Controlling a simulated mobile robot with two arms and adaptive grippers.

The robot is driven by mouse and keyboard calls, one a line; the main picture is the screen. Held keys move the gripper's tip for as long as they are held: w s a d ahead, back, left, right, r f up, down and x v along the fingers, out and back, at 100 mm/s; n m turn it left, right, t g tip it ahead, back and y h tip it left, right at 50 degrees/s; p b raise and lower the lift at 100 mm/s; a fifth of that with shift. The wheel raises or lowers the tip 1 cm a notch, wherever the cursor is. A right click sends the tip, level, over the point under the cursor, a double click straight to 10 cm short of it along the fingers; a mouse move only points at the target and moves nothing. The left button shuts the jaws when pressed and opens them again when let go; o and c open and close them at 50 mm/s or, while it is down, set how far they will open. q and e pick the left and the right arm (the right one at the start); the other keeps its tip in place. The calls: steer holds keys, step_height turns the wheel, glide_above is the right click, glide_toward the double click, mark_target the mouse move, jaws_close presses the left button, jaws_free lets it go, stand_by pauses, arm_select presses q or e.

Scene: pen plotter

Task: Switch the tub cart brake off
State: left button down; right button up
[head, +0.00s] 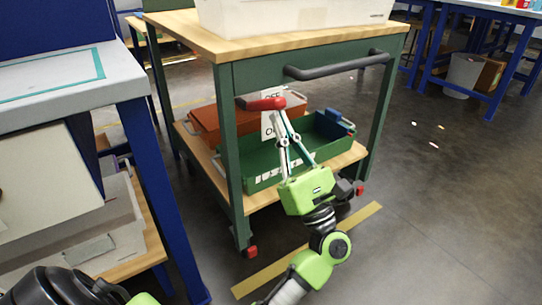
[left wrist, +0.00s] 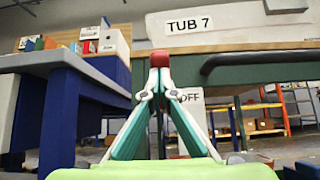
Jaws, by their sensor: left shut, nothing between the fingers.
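The tub cart (head: 226,140) has a green frame, a wooden top and a lower shelf. Its brake lever (head: 262,104) has a red grip and sits under the top at the near left corner, roughly level. A white plate (head: 268,126) behind it reads OFF at the top, with ON partly hidden lower down. My left gripper (head: 280,110) is shut and empty, its fingertips at the red grip's right end, seemingly touching it. In the left wrist view the red grip end (left wrist: 159,58) shows just beyond the closed fingertips (left wrist: 159,70). My right gripper is not in view.
A dark push handle (head: 335,68) runs along the cart's front. A white tub (head: 290,15) stands on top. A green bin (head: 265,172) and an orange box (head: 205,125) sit on the lower shelf. A blue-legged table (head: 150,150) stands close at left.

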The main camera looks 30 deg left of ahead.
arm_select(q)
steer(key=shift+r, duration=0.35)
steer(key=v, duration=1.2)
steer(key=shift+f, duration=0.35)
